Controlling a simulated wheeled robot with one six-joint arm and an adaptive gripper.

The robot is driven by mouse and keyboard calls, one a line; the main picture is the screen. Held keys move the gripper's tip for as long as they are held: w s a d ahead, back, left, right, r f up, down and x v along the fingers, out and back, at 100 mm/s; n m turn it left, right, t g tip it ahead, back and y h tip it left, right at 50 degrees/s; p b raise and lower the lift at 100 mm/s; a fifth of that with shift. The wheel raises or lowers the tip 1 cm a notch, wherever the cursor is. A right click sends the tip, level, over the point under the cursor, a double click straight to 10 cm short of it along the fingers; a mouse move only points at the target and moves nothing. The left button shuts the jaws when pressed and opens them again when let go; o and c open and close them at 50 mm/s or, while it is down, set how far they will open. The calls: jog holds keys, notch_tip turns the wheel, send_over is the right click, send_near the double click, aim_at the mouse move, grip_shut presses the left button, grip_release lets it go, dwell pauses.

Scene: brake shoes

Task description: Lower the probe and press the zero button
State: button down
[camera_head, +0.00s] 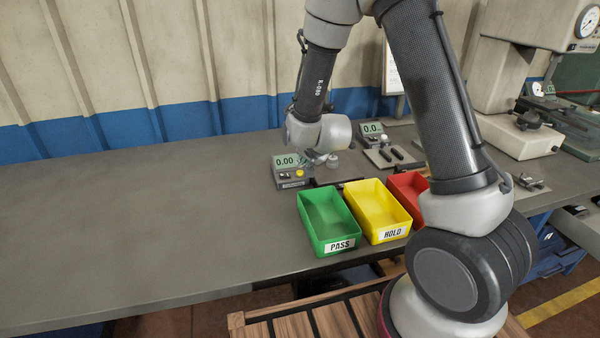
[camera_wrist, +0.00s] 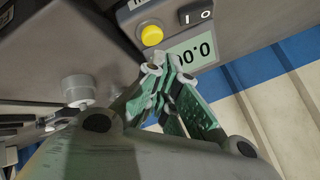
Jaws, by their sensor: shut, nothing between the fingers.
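The zero button is most likely the yellow round button (camera_head: 299,173) on the front of a grey readout box (camera_head: 291,183); it also shows in the wrist view (camera_wrist: 152,35). The box's display (camera_head: 285,162) reads 0.00. My gripper (camera_head: 314,156) is shut and empty, close beside the box. In the wrist view its fingertips (camera_wrist: 166,68) are close to the button and overlap the display edge. I cannot tell whether they touch the box. A pale round knob (camera_wrist: 78,88) stands left of the fingers. I cannot clearly make out the probe or whether it is lowered.
Green PASS (camera_head: 326,222), yellow HOLD (camera_head: 377,211) and red (camera_head: 408,188) bins stand in front of the box; my arm partly hides the red one. A second readout (camera_head: 372,128) stands behind, right. The bench (camera_head: 130,225) is clear at left.

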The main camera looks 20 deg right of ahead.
aim_at(303, 171)
jog(key=shift+r, duration=2.5)
